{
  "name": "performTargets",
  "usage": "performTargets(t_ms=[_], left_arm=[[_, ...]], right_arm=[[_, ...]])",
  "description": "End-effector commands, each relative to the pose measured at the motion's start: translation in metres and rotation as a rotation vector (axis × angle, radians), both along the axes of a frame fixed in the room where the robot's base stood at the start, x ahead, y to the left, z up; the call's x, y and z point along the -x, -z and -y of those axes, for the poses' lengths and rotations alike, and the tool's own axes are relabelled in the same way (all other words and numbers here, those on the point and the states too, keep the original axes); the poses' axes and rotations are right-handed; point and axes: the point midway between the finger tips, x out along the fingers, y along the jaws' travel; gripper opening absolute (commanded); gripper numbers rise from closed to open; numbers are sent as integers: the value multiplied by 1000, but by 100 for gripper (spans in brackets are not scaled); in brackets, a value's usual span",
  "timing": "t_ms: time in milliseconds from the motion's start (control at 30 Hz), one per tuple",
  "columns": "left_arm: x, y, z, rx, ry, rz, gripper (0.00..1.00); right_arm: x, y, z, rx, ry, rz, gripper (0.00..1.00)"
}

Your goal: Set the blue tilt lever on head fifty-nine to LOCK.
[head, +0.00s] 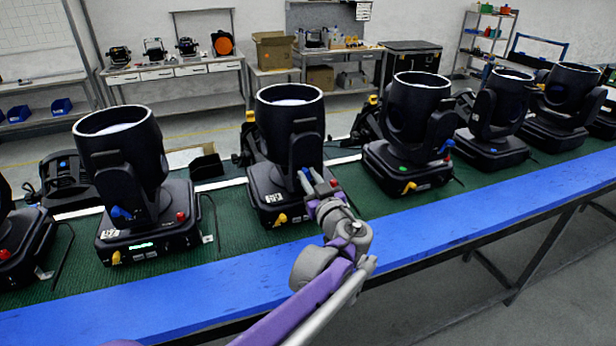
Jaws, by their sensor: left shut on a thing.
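A black moving head (290,140) stands on the green-topped bench in the middle of the view. It has a yellow lever (281,220) low on its base and a red knob (333,182) at the right. My left gripper (314,184) reaches up from below to the right side of its yoke and is shut on its blue tilt lever (304,172), which is mostly hidden by the fingers. My right gripper is not in view.
Similar heads stand along the bench: one at left (125,170) with a lit green display, one at right (410,130), and several farther right. The bench's blue front edge (240,285) lies under my arm. A small black bin (207,165) sits behind the gap at left.

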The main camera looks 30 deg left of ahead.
Motion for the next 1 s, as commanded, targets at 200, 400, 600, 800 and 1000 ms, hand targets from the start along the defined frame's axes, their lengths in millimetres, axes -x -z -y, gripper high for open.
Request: performTargets(t_ms=[200, 400, 600, 800, 1000], left_arm=[[-5, -4, 4, -107, 1, -127, 0], [-10, -4, 8, -231, 2, -270, 0], [-14, -3, 12, -353, 1, -413, 0], [-18, -2, 15, -462, 1, -541, 0], [-21, 0, 18, -544, 1, -639, 0]], right_arm=[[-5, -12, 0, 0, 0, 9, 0], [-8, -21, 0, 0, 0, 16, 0], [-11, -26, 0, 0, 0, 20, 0], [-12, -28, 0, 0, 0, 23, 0], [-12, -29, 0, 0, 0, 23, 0]])
